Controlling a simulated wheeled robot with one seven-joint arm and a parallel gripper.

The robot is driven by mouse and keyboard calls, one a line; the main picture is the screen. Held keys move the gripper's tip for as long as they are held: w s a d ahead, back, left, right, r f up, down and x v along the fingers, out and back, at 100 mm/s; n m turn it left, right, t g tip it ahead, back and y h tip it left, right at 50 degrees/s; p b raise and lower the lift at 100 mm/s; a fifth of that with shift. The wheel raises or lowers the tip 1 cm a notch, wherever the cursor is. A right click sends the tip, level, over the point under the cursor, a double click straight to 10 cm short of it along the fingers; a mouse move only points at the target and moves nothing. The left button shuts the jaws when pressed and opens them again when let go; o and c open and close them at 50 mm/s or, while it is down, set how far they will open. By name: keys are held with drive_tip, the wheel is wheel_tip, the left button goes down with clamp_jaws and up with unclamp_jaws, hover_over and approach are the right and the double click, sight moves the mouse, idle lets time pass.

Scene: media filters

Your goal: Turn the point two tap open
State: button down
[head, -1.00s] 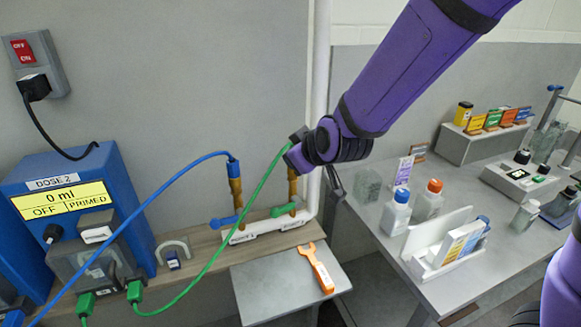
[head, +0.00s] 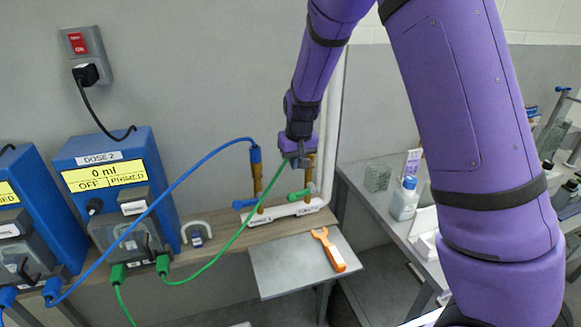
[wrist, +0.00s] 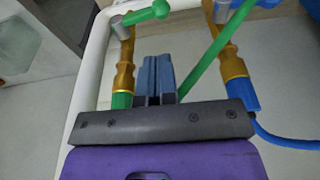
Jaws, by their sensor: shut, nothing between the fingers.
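Two brass taps stand on a white manifold (head: 285,212) by the wall. The right tap has a green lever (head: 300,194) and a green hose; the left has a blue lever (head: 244,203) and a blue hose. The small manifold labels are hard to read, so I cannot confirm which is point two. My gripper (head: 302,164) points down at the upper part of the green tap, partly hiding it. In the wrist view my fingers (wrist: 155,65) are shut and empty between the taps, with the green lever (wrist: 147,12) beyond their tips and the blue lever (wrist: 238,14) at upper right.
An orange wrench (head: 327,250) lies on a grey shelf (head: 284,268) below the taps. The green hose (head: 224,247) runs close beside my gripper. A white pipe (head: 333,140) rises behind it. The blue DOSE 2 pump (head: 112,160) is left; a bench with bottles is right.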

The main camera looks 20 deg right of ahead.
sight(292, 194)
drive_tip(key=f, duration=0.3)
drive_tip(key=w+f, duration=0.1)
drive_tip(key=f, duration=0.3)
drive_tip(key=w+f, duration=0.1)
drive_tip(key=f, duration=0.3)
drive_tip(key=shift+w+f, duration=0.15)
drive_tip(key=shift+f, duration=0.1)
drive_tip(key=shift+a+f, duration=0.1)
